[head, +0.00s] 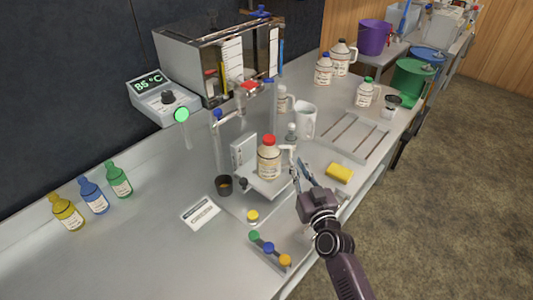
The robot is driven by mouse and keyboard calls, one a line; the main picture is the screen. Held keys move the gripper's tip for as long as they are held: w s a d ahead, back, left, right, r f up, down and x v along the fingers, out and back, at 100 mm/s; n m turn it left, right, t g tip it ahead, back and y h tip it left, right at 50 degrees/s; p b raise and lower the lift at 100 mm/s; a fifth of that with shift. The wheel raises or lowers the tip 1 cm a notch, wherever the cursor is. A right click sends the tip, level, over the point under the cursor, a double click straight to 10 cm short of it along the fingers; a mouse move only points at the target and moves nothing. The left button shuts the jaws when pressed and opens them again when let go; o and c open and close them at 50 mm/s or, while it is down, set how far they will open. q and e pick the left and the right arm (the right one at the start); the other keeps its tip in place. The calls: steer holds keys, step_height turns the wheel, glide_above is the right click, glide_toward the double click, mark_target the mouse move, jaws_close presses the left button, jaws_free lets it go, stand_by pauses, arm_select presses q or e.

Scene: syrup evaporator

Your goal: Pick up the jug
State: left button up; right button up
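A cream jug with a red cap and a label (268,158) stands upright on a small pale platform (268,187) near the middle of the head view. Its handle side appears to face right, toward my gripper. My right gripper (300,168) is just right of this jug, over the platform's right side, with its two fingers apart and nothing visible between them. I cannot tell whether a fingertip touches the jug. My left gripper is not in view.
A white pitcher (305,121) and metal taps stand behind the platform. A yellow sponge (339,173) lies right of my gripper. A dark cup (224,185) is left of the platform. Colored bottles (93,197) stand at left. The front-left counter is clear.

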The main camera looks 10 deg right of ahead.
mark_target(291, 155)
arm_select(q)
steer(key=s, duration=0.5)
arm_select(e)
steer(key=w, duration=0.3)
steer(key=shift+w+a+f, duration=0.15)
steer(key=shift+w+a, duration=0.05)
steer(key=shift+w, duration=0.1)
steer(key=w, duration=0.2)
steer(key=shift+w+f, duration=0.1)
steer(key=shift+w, duration=0.25)
steer(key=shift+c, duration=1.4)
jaws_close()
step_height(291, 155, up, 11)
steer(key=p, duration=0.3)
arm_select(q)
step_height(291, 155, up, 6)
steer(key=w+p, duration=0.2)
steer(key=p, duration=0.1)
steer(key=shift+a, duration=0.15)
arm_select(e)
step_height(291, 155, up, 2)
steer(key=shift+r, duration=0.15)
